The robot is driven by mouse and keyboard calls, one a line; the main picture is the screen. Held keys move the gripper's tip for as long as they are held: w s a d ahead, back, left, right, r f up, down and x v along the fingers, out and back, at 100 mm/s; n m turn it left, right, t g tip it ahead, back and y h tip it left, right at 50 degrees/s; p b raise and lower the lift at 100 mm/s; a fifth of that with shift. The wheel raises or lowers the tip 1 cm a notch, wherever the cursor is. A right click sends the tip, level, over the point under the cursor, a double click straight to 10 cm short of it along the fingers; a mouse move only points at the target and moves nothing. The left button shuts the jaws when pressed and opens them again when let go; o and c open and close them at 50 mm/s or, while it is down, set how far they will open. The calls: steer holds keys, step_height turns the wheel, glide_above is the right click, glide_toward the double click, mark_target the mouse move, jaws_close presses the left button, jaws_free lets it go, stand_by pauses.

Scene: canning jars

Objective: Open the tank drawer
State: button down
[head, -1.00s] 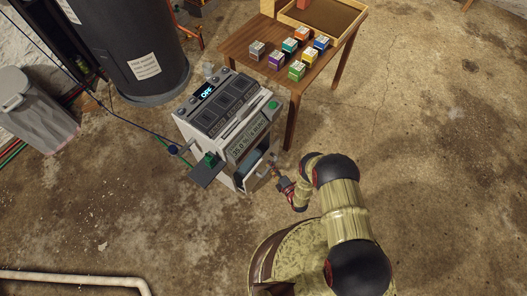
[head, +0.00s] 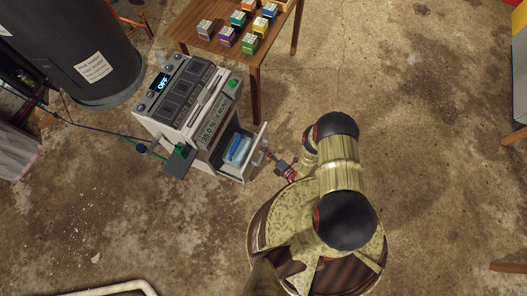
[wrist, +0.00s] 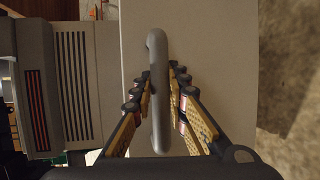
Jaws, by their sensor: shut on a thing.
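The tank drawer (head: 253,153) stands pulled out from the lower front of the grey machine (head: 190,103). A blue-and-white tank (head: 237,148) shows inside it. The drawer's plain front (wrist: 215,60) fills the middle of the wrist view, with a grey bar handle (wrist: 158,90) on it. My gripper (wrist: 160,95) is shut on this handle, with a finger on each side of it. In the head view my gripper (head: 268,155) is at the drawer front, small and partly hard to make out.
A wooden table (head: 225,45) with several coloured boxes stands behind the machine. A dark cylindrical tank (head: 80,45) stands at the back left. A pale pipe (head: 110,289) lies at the lower left. The concrete floor to the right is open.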

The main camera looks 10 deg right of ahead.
steer(key=c, duration=1.8)
jaws_free()
steer(key=shift+o, duration=0.3)
